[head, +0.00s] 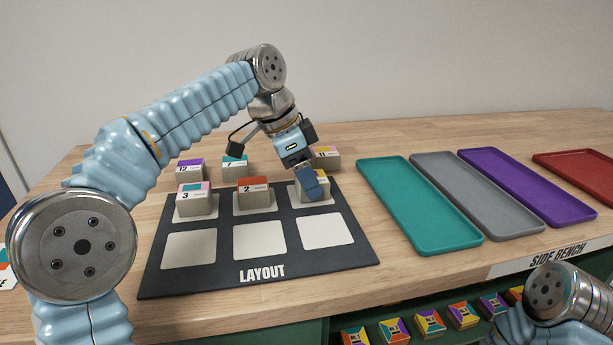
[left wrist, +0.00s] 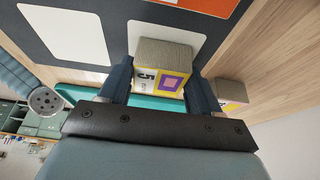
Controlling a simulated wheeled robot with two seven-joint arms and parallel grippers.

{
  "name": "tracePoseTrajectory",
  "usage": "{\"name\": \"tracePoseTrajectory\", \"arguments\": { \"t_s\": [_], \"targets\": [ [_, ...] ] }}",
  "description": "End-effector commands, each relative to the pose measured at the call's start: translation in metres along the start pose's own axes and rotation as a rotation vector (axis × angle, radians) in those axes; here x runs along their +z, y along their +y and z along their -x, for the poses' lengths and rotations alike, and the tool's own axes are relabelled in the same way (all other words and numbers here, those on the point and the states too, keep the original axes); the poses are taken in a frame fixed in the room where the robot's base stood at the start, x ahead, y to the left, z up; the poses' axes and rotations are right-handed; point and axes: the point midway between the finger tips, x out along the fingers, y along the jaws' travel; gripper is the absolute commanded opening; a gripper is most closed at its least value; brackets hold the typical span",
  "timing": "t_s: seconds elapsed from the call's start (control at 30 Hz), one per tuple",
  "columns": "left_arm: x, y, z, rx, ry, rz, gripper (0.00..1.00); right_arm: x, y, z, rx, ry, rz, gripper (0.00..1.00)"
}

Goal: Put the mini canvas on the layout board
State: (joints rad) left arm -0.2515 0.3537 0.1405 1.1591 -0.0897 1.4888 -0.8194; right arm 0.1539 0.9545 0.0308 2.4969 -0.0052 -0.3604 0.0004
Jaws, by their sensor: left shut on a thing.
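The layout board (head: 283,279) is dark with two rows of pale squares and lies on the bench. My left gripper (head: 313,186) is shut on a mini canvas with a yellow printed face and purple square (left wrist: 168,79), one finger on each side. The held canvas (head: 318,190) is over the board's back right square, partly hidden by the gripper in the head view. I cannot tell whether it touches the board. A canvas marked 3 (head: 198,203) and one marked 2 (head: 254,196) sit on the other back-row squares. The front squares are bare. My right gripper is out of view.
Behind the board stand canvases marked 12 (head: 190,172), 7 (head: 235,166) and 11 (head: 328,160). To the right lie teal (head: 418,205), grey (head: 465,190), purple (head: 525,187) and red (head: 580,172) trays, empty. Several colourful blocks (head: 430,322) sit on a lower shelf.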

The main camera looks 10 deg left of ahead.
Motion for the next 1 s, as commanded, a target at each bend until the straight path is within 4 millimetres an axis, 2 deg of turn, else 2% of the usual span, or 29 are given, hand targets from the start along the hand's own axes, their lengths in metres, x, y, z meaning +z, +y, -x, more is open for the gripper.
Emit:
{"name": "tracePoseTrajectory", "arguments": {
  "t_s": [0.17,0.2,0.33,0.57,0.7,0.77,1.0],
  "targets": [
    [0.001,0.000,-0.002,0.000,0.000,0.000,0.34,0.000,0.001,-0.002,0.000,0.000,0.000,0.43],
    [0.001,0.000,-0.001,0.000,0.001,0.000,0.69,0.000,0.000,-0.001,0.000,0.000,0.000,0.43],
    [0.001,0.000,-0.001,0.000,0.000,0.000,0.89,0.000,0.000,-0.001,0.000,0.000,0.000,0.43],
    [0.001,0.000,-0.001,0.000,0.000,0.000,0.89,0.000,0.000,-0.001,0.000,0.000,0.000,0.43],
    [-0.001,0.000,0.006,-0.001,0.001,0.000,0.89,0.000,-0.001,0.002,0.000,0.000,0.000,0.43],
    [-0.002,-0.001,0.015,-0.002,0.003,0.000,0.89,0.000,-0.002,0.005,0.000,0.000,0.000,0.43],
    [-0.002,-0.001,0.070,-0.004,0.005,0.000,0.89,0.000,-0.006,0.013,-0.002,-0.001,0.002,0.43]
  ]
}}
